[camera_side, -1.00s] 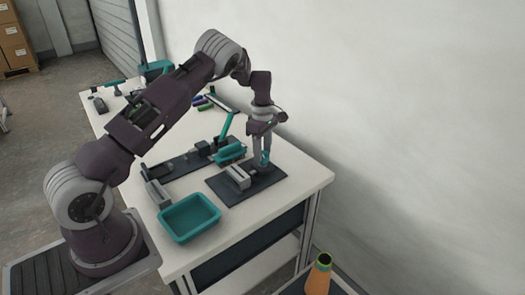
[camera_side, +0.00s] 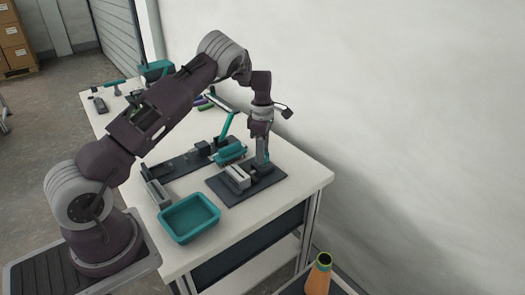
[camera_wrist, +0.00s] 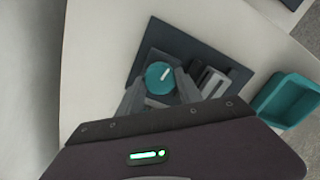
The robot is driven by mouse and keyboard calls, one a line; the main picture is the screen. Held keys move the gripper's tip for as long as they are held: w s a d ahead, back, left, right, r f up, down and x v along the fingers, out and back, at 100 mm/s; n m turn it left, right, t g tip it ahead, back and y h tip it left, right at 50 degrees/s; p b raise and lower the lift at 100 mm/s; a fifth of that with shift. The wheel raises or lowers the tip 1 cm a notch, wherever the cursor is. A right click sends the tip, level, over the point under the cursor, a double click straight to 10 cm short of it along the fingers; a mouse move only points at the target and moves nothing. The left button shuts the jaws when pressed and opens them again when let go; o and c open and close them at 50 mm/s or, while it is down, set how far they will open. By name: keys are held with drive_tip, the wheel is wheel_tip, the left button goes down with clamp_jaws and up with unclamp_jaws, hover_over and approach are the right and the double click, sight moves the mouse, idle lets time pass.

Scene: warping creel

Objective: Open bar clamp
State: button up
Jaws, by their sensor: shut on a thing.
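The bar clamp appears to be the grey block fixture on a dark base plate (camera_side: 222,188) near the table's right end. Its pale jaw block (camera_side: 237,177) stands on the plate and also shows in the wrist view (camera_wrist: 213,80). A round teal knob (camera_wrist: 160,77) with a white mark sits on a dark block beside it. My gripper (camera_side: 262,163) points down over the plate; in the wrist view its two fingers (camera_wrist: 157,92) lie on either side of the knob and are shut on it. The fingers partly hide the knob in the side view.
A teal tray (camera_side: 189,234) stands at the table's front edge; it also shows in the wrist view (camera_wrist: 262,104). A second fixture with a teal lever (camera_side: 228,126) is behind the plate. An orange cone (camera_side: 319,273) stands on a lower surface at right. The table's right corner is clear.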

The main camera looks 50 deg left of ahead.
drive_tip(key=o, duration=1.4)
drive_tip(key=shift+c, duration=0.2)
wheel_tip(320, 180, up, 7)
drive_tip(key=shift+r, duration=0.1)
